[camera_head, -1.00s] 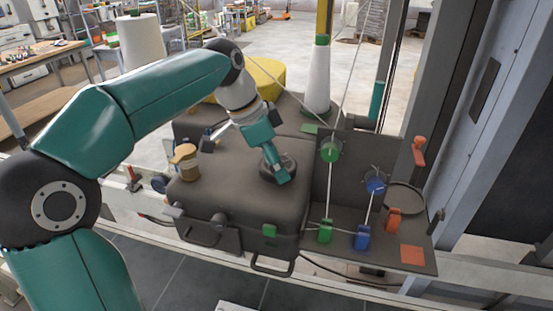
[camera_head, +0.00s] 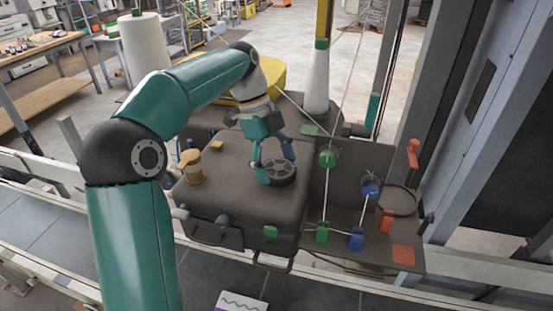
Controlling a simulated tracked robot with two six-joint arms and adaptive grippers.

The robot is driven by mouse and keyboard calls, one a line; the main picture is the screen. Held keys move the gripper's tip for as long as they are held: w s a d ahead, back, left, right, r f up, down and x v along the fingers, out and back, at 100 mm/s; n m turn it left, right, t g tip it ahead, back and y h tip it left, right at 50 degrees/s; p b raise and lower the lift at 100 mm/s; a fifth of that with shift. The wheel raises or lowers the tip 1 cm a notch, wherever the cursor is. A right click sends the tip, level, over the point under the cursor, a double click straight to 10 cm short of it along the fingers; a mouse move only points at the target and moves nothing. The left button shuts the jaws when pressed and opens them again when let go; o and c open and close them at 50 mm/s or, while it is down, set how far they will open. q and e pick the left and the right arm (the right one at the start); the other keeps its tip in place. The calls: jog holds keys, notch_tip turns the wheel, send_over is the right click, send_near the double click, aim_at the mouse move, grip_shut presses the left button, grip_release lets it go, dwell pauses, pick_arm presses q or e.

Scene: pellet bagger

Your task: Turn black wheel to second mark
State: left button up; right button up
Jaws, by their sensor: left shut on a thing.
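The black wheel (camera_head: 281,174) is a dark spoked handwheel on the top of a dark box-shaped housing (camera_head: 225,205). My left gripper (camera_head: 274,172) comes down from above, with one teal finger at the wheel's left side and the other at its upper right. It is shut on the wheel's rim. The spokes show between the fingers. I cannot make out any marks around the wheel at this size. My right gripper is not in the view.
A white cone spool (camera_head: 317,85) stands behind.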

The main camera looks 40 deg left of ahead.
pick_arm(q)
jog(key=m, duration=0.1)
jog(key=m+g, duration=0.1)
jog(key=m, duration=0.2)
jog(key=shift+w+m+g, duration=0.25)
jog(key=shift+m+g, duration=0.05)
jog(key=m+g, duration=0.1)
jog(key=m, duration=0.1)
jog(key=m+y, duration=0.1)
jog(key=m, duration=0.2)
jog(key=shift+w+r+m+g, duration=0.1)
jog(key=shift+m+g, duration=0.2)
jog(key=shift+g, duration=0.1)
jog(key=o, duration=0.9)
jog(key=shift+o, duration=0.6)
jog(key=shift+w+y, duration=0.1)
jog(key=shift+y, duration=0.2)
